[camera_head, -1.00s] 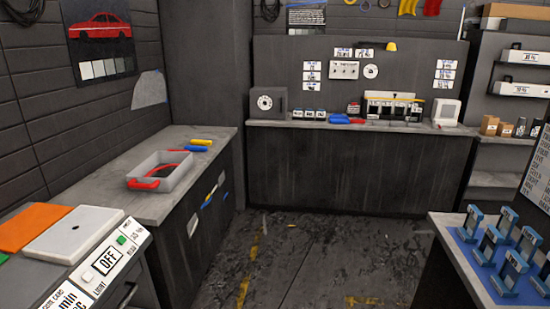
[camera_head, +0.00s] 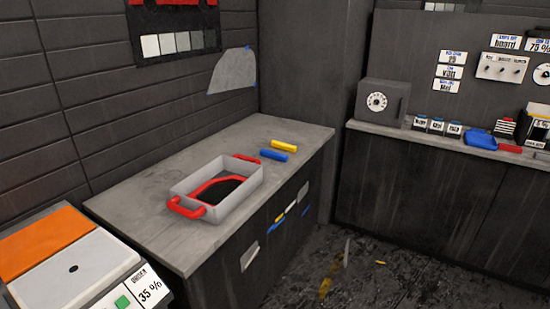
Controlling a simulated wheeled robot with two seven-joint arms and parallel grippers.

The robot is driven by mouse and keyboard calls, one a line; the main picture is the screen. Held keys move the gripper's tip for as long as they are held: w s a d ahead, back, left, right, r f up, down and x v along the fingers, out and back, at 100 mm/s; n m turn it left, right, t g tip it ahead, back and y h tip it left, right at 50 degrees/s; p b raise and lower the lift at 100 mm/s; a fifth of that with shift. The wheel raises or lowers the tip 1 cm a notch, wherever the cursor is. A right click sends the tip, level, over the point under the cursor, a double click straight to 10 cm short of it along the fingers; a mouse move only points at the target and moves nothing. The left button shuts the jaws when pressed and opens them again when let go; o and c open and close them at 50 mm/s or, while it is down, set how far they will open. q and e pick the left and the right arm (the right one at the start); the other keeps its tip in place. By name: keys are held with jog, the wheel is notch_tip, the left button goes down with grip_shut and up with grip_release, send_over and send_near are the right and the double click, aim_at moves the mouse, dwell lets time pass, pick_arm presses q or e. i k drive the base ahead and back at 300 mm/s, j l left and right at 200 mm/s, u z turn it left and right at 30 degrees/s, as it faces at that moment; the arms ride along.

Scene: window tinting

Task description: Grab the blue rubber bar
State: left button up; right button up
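A blue bar (camera_head: 273,155) lies on the grey counter (camera_head: 150,235) along the left wall, near its far right edge. A yellow bar (camera_head: 284,146) lies just behind it, nearly parallel. A grey tray (camera_head: 253,186) with red handles stands in front of them and holds a dark sheet with a red edge. Neither of my grippers shows in this view.
An orange and white machine (camera_head: 75,265) stands at the lower left. Blue and yellow items (camera_head: 285,216) are on the counter's front face. A back counter (camera_head: 420,195) carries a grey box with a dial (camera_head: 383,102) and a blue item (camera_head: 481,139). The floor between is mostly clear.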

aim_at(266, 154)
jog(key=i+u, duration=0.1)
jog(key=u, duration=0.35)
jog(key=l+u, duration=0.15)
jog(key=u, duration=0.3)
jog(key=i+l+u, duration=0.1)
jog(key=u, duration=0.4)
jog(key=i+l+u, duration=0.2)
jog(key=l+u, duration=0.15)
jog(key=l, duration=0.4)
jog(key=i+l+u, duration=0.15)
jog(key=l+u, duration=0.2)
jog(key=l, duration=0.45)
jog(key=l+u, duration=0.35)
jog(key=l, duration=2.3)
